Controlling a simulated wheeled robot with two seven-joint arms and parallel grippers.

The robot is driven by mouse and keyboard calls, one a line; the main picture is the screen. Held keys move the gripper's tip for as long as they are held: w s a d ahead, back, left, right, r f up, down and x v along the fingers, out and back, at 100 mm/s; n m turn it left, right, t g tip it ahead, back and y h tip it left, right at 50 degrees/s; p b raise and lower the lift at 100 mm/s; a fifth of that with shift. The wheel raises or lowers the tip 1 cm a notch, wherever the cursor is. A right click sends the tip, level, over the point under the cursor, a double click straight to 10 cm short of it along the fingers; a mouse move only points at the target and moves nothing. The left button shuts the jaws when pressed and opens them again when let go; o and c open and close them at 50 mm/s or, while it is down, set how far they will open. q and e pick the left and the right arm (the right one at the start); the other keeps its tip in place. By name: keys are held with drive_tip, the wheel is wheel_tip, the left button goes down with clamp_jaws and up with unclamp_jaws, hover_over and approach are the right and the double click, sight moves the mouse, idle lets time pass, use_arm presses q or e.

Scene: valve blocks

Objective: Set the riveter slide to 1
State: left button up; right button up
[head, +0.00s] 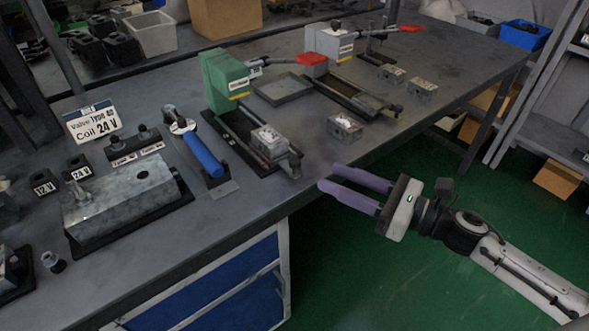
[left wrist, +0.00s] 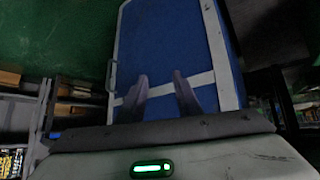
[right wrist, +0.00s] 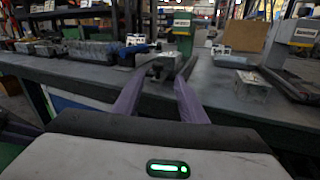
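A green bench press (head: 226,84) with a red-ended lever (head: 312,60) stands mid-bench. A grey-white press (head: 330,42) with another red lever end stands farther right. Their small labels are too small to read, so I cannot tell which is the riveter. A dark slide rail (head: 240,135) runs forward from the green press, with a metal block (head: 270,140) on it near the front end. My right gripper (head: 330,177) is open and empty, just off the bench's front edge, pointing at that rail's front end (right wrist: 160,72). My left gripper (left wrist: 160,90) is open and empty before a blue cabinet.
A loose valve block (head: 345,126) sits right of the green press's rail; two more (head: 391,74) lie farther back. A blue-handled tool (head: 203,154) and a large metal block (head: 125,195) lie left.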

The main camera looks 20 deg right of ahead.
sight(295, 161)
drive_tip(key=shift+n, duration=0.9)
drive_tip(key=p+x, duration=0.1)
drive_tip(key=x, duration=0.9)
drive_tip(key=shift+a+r+p, duration=0.2)
drive_tip(key=shift+a+p, duration=0.05)
drive_tip(key=shift+p, duration=0.1)
clamp_jaws()
